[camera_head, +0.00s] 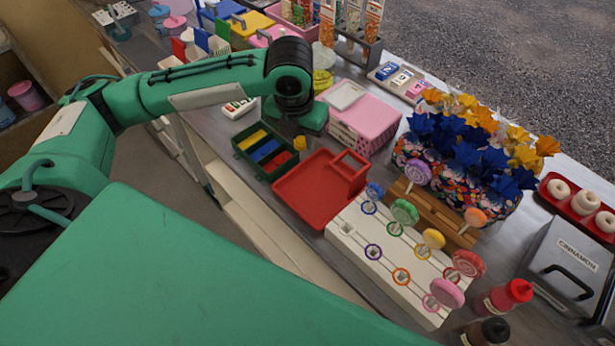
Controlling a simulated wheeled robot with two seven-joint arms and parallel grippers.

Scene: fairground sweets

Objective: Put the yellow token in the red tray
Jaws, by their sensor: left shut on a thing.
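The red tray (308,197) lies flat on the counter in the middle of the view, with a raised handle or box-like end at its right. My left gripper (301,136) points down just behind the tray's far left side, near the corner of a dark green sorting box (251,168). It is shut on the yellow token (300,143), which shows as a small yellow piece at the fingertips, close to the box's right edge. The fingers are mostly hidden by the wrist. The box has yellow, blue and orange-red contents. My right gripper is out of view.
A white lollipop stand (374,268) is at the tray's front right. A flower box (458,205) stands farther right. A small white device (238,108) lies behind the green box.

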